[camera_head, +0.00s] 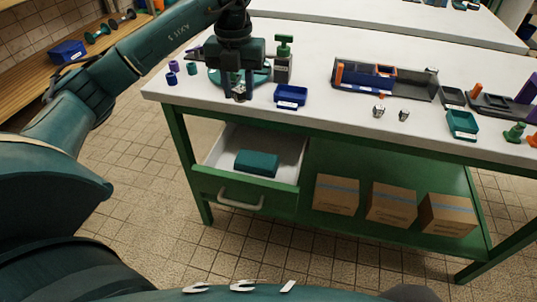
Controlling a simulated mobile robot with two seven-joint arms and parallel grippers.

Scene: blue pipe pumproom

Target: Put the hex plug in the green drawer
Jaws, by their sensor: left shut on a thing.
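The green drawer (222,183) is pulled open under the left end of the white-topped bench. A teal block (256,163) lies inside it, and the rest of its light floor is bare. My left gripper (239,94) points down above the bench's front edge, higher than the drawer and behind it in the picture. It is shut on a small grey piece, which looks like the hex plug; the fingers hide most of it. Two small metal pieces (379,110) (404,115) stand on the bench to the right. My right gripper is not in view.
A dark organizer (414,86) sits further right. Cardboard boxes (391,203) fill the lower shelf.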

